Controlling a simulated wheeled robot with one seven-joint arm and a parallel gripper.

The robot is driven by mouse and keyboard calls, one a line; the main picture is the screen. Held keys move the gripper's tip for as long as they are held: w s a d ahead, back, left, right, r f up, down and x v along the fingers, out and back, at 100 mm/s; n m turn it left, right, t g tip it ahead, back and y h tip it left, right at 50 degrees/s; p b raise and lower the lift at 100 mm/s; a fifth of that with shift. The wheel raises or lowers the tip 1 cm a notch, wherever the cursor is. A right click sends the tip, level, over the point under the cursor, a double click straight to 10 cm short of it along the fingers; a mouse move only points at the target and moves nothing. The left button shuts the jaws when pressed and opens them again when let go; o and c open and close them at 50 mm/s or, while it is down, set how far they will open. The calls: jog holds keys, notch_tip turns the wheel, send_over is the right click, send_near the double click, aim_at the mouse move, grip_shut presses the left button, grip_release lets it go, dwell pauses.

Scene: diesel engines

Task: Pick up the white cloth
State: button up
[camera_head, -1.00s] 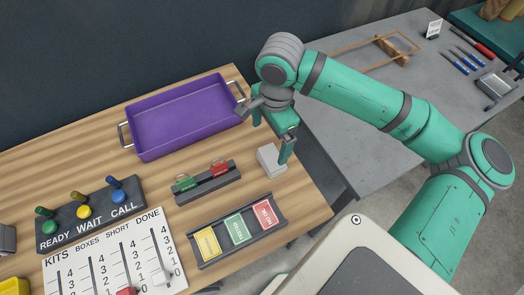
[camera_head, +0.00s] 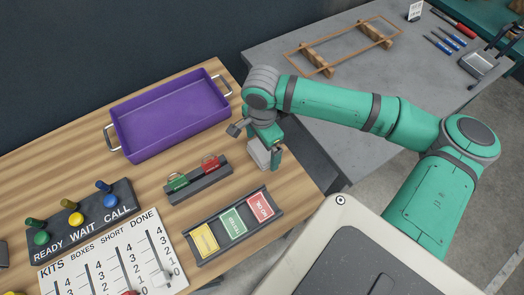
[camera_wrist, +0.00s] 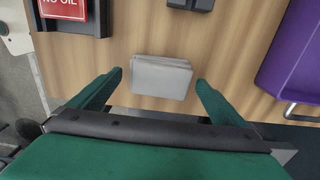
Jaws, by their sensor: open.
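The white cloth (camera_wrist: 160,78) is a small pale grey-white folded block on the wooden bench, near its right edge. In the wrist view it lies between and just beyond the fingertips of my gripper (camera_wrist: 158,84), which is open. In the head view my gripper (camera_head: 262,148) is over the cloth (camera_head: 259,152), and my arm hides part of it. No contact between fingers and cloth is visible.
A purple tray (camera_head: 172,141) stands on the wooden bench behind a rack with green and red items (camera_head: 199,181). A dark holder with yellow, green and red cards (camera_head: 232,224) lies in front. A grey table (camera_head: 290,50) holds a wooden frame.

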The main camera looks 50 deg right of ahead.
jog(key=shift+f, duration=0.4)
jog(key=c, duration=1.2)
jog(key=shift+c, duration=0.2)
jog(key=shift+w, duration=0.1)
